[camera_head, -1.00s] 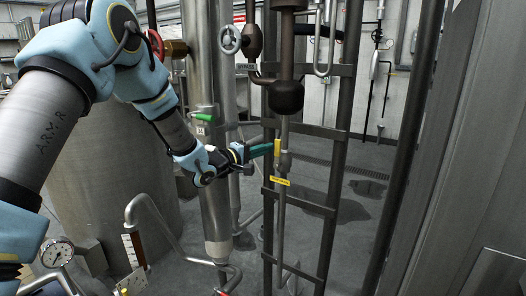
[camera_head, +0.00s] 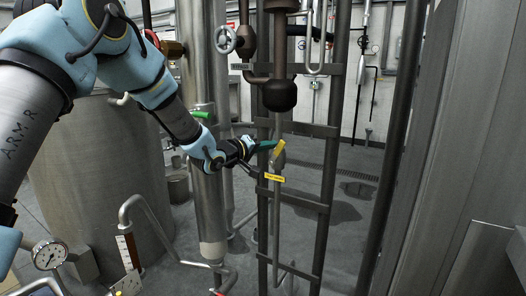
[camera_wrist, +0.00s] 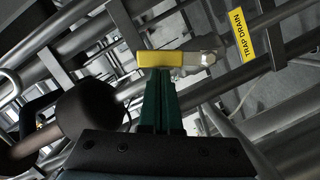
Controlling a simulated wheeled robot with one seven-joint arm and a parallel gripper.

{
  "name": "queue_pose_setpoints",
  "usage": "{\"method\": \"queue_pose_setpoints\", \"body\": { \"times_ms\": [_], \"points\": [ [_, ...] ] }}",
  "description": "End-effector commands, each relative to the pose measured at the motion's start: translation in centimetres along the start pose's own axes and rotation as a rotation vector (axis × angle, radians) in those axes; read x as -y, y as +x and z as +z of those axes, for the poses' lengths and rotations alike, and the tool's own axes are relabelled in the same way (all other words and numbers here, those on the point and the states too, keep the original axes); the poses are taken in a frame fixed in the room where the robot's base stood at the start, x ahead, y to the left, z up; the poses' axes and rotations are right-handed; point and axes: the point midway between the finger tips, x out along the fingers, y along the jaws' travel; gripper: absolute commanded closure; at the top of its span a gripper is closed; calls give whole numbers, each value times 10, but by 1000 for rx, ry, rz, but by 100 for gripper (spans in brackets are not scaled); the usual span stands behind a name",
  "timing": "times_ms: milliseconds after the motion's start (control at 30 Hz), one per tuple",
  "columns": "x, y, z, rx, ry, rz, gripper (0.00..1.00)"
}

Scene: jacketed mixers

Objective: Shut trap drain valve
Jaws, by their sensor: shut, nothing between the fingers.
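The trap drain valve has a short yellow handle (camera_head: 279,148) on a grey valve body (camera_head: 278,162) in a thin vertical pipe. The handle is tilted, its top leaning right. A yellow tag (camera_head: 274,177) hangs just below; in the wrist view the tag (camera_wrist: 247,37) reads "TRAP DRAIN". My gripper (camera_head: 270,144) comes from the left, and its green fingertips are at the handle's left side. In the wrist view the fingers (camera_wrist: 160,75) are shut together, and their tips meet the yellow handle (camera_wrist: 165,58) side-on, not around it.
A dark steel frame (camera_head: 327,160) with rungs stands around the valve pipe. A dark round trap (camera_head: 280,96) sits above the valve. Large metal panels fill the right.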

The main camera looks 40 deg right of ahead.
Motion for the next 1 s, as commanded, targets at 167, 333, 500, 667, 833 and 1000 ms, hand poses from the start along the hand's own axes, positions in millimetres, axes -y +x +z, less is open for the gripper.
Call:
{"method": "queue_pose_setpoints", "body": {
  "times_ms": [167, 333, 500, 667, 833, 1000],
  "points": [
    [-2, 4, 16, 4, 163, -38, 100],
    [-4, 6, 26, 3, 321, -76, 100],
    [-3, 9, 38, 2, 477, -116, 100],
    [-2, 12, 48, 1, 621, -152, 100],
    [0, 14, 56, 2, 760, -187, 100],
    [1, 15, 62, 3, 872, -216, 100]
  ]
}}
